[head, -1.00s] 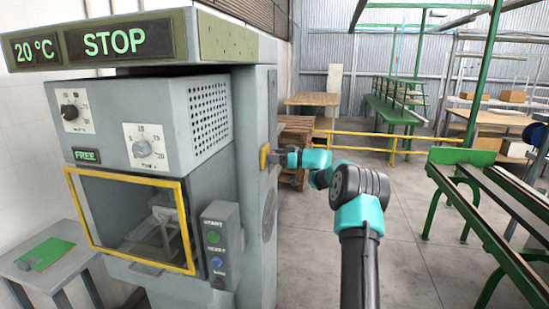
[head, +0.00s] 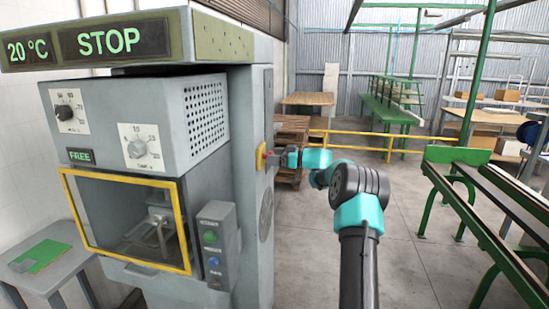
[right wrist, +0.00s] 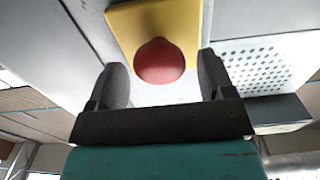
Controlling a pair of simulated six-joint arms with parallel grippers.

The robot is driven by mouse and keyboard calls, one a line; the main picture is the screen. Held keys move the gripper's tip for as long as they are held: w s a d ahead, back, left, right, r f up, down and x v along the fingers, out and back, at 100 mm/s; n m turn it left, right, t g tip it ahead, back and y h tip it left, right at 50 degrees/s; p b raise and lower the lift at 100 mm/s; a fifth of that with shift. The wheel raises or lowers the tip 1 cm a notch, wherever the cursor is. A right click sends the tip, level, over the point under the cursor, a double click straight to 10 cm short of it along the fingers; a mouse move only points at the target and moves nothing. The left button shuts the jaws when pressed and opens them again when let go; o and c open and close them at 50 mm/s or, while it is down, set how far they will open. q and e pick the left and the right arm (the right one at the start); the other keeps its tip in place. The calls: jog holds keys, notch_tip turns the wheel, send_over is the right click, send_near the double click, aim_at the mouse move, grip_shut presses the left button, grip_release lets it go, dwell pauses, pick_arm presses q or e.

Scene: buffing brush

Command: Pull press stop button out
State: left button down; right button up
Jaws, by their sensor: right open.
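The stop button is a red round knob (right wrist: 159,62) on a yellow plate (right wrist: 125,22) in the right wrist view. The yellow plate also shows in the head view (head: 261,156), on the right side of the grey machine. My right gripper (right wrist: 162,88) is open. Its two dark fingers stand on either side of the red knob, with a gap on each side. In the head view the right gripper (head: 272,157) is at the yellow plate, and the red knob is mostly hidden there. My left gripper is not in view.
The grey machine (head: 250,110) has a STOP display (head: 108,41), two dials, a yellow-framed door (head: 186,228) and a small button box (head: 216,245) on its front. A side table (head: 60,275) stands at the left. Open floor (head: 410,240) lies to the right.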

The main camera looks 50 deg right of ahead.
jog(key=v, duration=1.7)
jog(key=shift+s, duration=0.15)
jog(key=shift+d+r, duration=0.1)
